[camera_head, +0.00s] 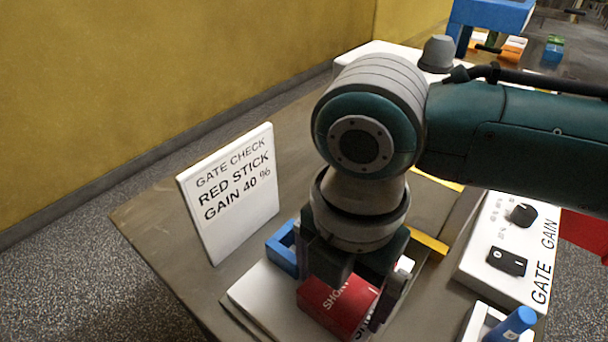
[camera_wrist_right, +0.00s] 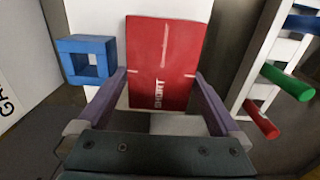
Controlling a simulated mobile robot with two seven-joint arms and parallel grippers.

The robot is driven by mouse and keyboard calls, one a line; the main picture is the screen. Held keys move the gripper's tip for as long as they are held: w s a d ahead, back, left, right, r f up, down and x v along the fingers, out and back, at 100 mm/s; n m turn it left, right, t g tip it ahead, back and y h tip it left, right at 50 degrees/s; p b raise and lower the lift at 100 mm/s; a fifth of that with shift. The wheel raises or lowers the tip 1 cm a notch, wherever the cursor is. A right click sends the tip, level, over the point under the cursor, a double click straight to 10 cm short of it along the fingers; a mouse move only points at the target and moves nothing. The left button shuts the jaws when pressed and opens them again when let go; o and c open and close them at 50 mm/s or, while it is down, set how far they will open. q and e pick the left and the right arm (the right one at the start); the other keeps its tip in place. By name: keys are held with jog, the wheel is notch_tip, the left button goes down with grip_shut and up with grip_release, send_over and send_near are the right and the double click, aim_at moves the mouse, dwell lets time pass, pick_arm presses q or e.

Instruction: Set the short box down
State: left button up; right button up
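A red box (camera_head: 337,304) marked SHORT is between the fingers of my right gripper (camera_head: 345,290), over a white board (camera_head: 262,294). In the right wrist view the box (camera_wrist_right: 165,60) fills the space between the two purple fingers of the gripper (camera_wrist_right: 163,75), whose tips meet its sides. The white board (camera_wrist_right: 103,15) is beyond it. I cannot tell whether the box rests on the board or is held just above it. My left gripper is not in view.
A blue square frame (camera_head: 281,250) stands left of the box. A sign (camera_head: 230,192) reads "GATE CHECK RED STICK GAIN 40 %". A white control panel (camera_head: 500,287) with a knob and switch is at right. Red (camera_wrist_right: 262,120) and green (camera_wrist_right: 288,82) sticks are in a white rack.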

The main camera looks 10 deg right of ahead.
jog(key=shift+r, duration=0.25)
notch_tip(320, 180, up, 12)
jog(key=p, duration=0.2)
jog(key=s+a+f+m+t+y, duration=0.25)
jog(key=s+a+m+y, duration=0.2)
jog(key=m, duration=0.55)
jog(key=s+d+f+m+h, duration=0.1)
jog(key=s+d+m+h, duration=0.1)
jog(key=s+d+m, duration=0.2)
jog(key=s+d+f+m+t+h, duration=0.1)
jog(key=s+d+f+m+h, duration=0.1)
jog(key=d+m, duration=0.7)
jog(key=shift+s+d+m, duration=0.4)
jog(key=shift+s+d, duration=0.05)
jog(key=shift+s, duration=0.4)
